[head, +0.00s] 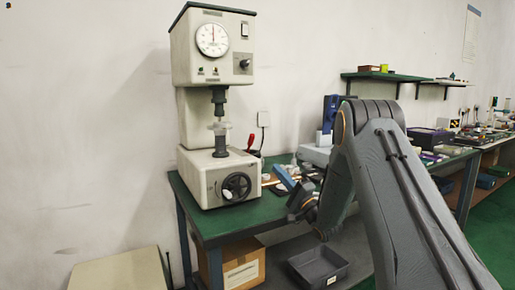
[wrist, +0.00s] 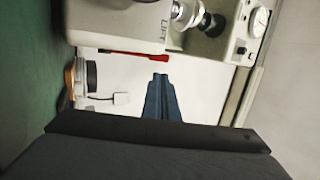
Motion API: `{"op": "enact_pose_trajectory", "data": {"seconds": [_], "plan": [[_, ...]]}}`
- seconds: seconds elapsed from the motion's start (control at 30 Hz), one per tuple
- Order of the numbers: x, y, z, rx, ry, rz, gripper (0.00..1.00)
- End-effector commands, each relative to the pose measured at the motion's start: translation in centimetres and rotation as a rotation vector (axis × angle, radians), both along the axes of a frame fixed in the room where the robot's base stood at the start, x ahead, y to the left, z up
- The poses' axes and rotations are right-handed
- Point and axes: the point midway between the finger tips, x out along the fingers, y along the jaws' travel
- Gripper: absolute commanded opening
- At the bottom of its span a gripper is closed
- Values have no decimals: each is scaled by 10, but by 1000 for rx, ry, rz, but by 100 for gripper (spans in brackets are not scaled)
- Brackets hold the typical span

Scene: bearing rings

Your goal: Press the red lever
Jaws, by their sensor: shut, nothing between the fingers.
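The red lever (head: 250,141) sticks up at the right side of the cream press-like machine (head: 205,180), behind its base. My gripper (head: 276,168) is to the right of the machine, lower in the picture than the lever. In the wrist view the blue fingers of my gripper (wrist: 161,77) are together and empty. Their tips lie close to the lever's end in the picture; contact is not visible.
The machine stands on a green table (head: 215,228). A dark grey bin (head: 320,268) and a cardboard box (head: 238,265) are below. Cluttered items stand to the right along the bench. A white wall outlet (head: 263,119) is behind the lever.

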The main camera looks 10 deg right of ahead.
Motion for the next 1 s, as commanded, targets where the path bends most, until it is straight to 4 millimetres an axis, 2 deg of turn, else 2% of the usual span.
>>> {"op": "enact_pose_trajectory", "data": {"seconds": [0.6, 0.8, 1.0], "plan": [[91, 49, 59, -2, -2, 0, 0], [108, 58, 69, 0, -1, 0, 0], [113, 60, 71, 0, 1, -1, 0]]}}
